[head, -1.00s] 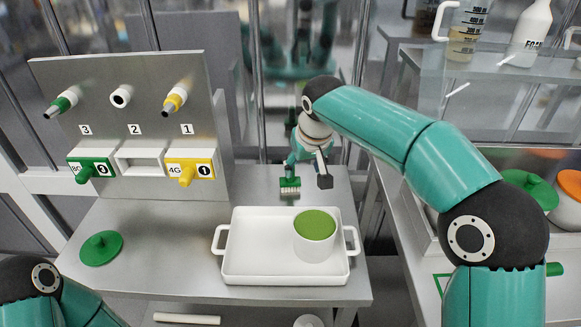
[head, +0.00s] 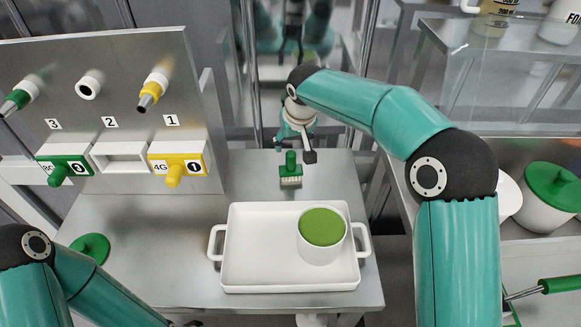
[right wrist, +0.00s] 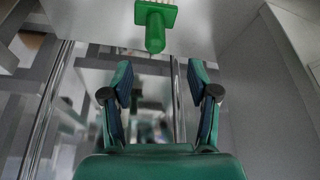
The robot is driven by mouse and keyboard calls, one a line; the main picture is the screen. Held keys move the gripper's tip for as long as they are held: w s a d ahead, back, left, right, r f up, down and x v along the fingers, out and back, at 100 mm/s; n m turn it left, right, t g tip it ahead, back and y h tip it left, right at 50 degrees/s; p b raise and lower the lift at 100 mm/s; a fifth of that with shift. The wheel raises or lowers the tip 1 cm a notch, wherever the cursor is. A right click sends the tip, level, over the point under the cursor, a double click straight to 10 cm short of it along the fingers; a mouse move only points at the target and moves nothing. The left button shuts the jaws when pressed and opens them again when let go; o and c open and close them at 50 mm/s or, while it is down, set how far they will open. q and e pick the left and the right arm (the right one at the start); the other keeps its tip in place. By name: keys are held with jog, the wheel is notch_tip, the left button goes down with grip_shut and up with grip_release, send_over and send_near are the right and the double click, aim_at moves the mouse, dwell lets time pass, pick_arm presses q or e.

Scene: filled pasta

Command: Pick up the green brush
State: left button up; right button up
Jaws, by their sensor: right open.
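The green brush (head: 290,171) stands upright at the back of the steel table, its pale bristles down and its green handle up. It also shows at the top of the right wrist view (right wrist: 155,25), beyond the fingertips. My right gripper (head: 296,147) is just behind and above the brush in the head view. In the right wrist view my right gripper (right wrist: 160,80) has its two fingers spread, with nothing between them. The brush handle points toward the gap, apart from the fingers. My left arm shows at the lower left, but its gripper is out of view.
A white tray (head: 233,275) holding a white pot of green stuff (head: 322,228) stands in front of the brush. A numbered dispenser panel (head: 110,60) stands at the left. A green lid (head: 92,247) lies on the table. A green-handled tool (head: 560,285) is at the right.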

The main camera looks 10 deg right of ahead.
aim_at(292, 154)
jog(key=x, duration=0.4)
jog(key=shift+f, duration=0.1)
jog(key=x, duration=0.1)
jog(key=p+x, duration=0.1)
jog(key=x, duration=0.2)
jog(key=shift+d+f+p, duration=0.35)
jog(key=shift+p, duration=0.05)
jog(key=shift+w+f, duration=0.1)
jog(key=shift+f, duration=0.2)
jog(key=shift+c, duration=0.4)
grip_shut()
